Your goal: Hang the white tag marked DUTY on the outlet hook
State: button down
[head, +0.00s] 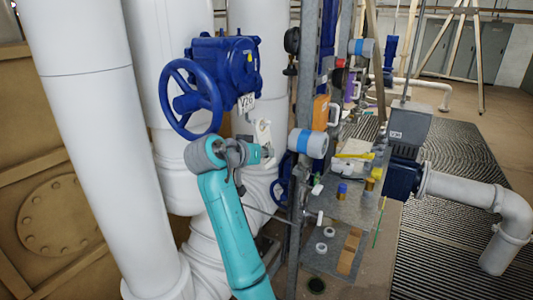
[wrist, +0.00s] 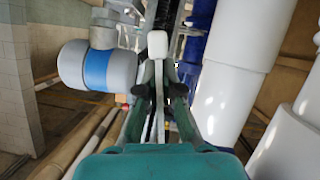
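A white tag (head: 263,133) stands upright at the end of my arm in the head view, just below and right of the blue valve. It also shows nearly edge-on in the wrist view (wrist: 157,45), between the two fingers. My gripper (head: 264,151) appears shut on it; its fingers (wrist: 158,90) flank the tag in the wrist view. I cannot read any marking on the tag, so DUTY is not confirmed. I cannot make out the outlet hook in either view.
A blue valve with a handwheel (head: 191,99) carries a tag reading V26 (head: 246,103). A white cylinder with a blue band (head: 308,143) sits close right of my gripper, by a grey upright post (head: 303,100). Large white pipes (head: 90,130) stand left. A cluttered shelf (head: 345,205) is right.

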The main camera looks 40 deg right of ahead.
dwell(0.3)
jog(key=c, duration=1.2)
grip_release()
jog(key=shift+c, duration=0.2)
jog(key=shift+a+r, duration=0.1)
jog(key=shift+a, duration=0.25)
jog(key=s+a, duration=0.3)
jog(key=a, duration=1)
jog(key=shift+s+a+r, duration=0.3)
jog(key=shift+s+r, duration=0.1)
